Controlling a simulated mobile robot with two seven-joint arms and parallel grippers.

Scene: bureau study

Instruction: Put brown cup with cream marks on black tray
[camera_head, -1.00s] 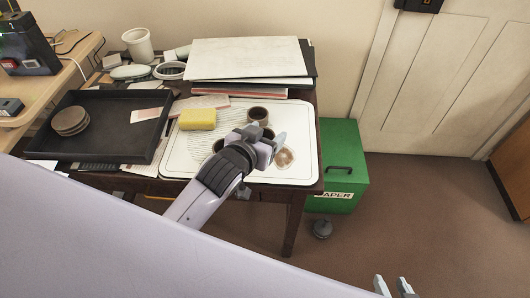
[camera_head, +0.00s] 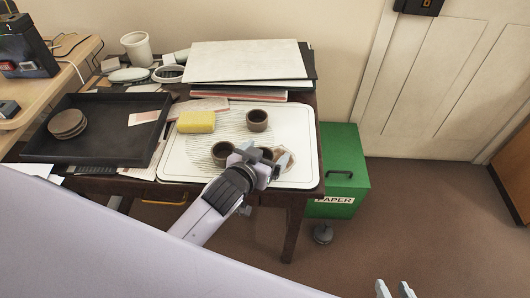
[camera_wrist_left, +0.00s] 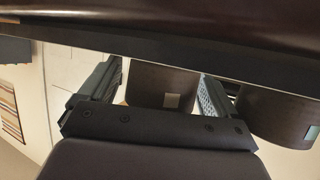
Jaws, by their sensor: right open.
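Several brown cups stand on a white board: one at the back (camera_head: 257,121), one at the left (camera_head: 222,154), and one partly hidden (camera_head: 266,154) by my left gripper (camera_head: 264,163). In the left wrist view my left gripper's fingers stand apart on both sides of a brown cup (camera_wrist_left: 160,84) with a cream square mark. Another brown cup with a pale mark (camera_wrist_left: 280,117) is outside the right finger. No marks are readable in the head view. The black tray (camera_head: 100,112) lies left of the board. My right gripper (camera_head: 394,290) is open at the bottom edge.
The tray holds a stack of round coasters (camera_head: 67,123) and a pale card (camera_head: 143,118), with bare room between. A yellow sponge (camera_head: 197,122) lies on the white board (camera_head: 302,135). Stacked boards (camera_head: 245,60) and a white cup (camera_head: 138,47) are behind. A green bin (camera_head: 342,175) stands right.

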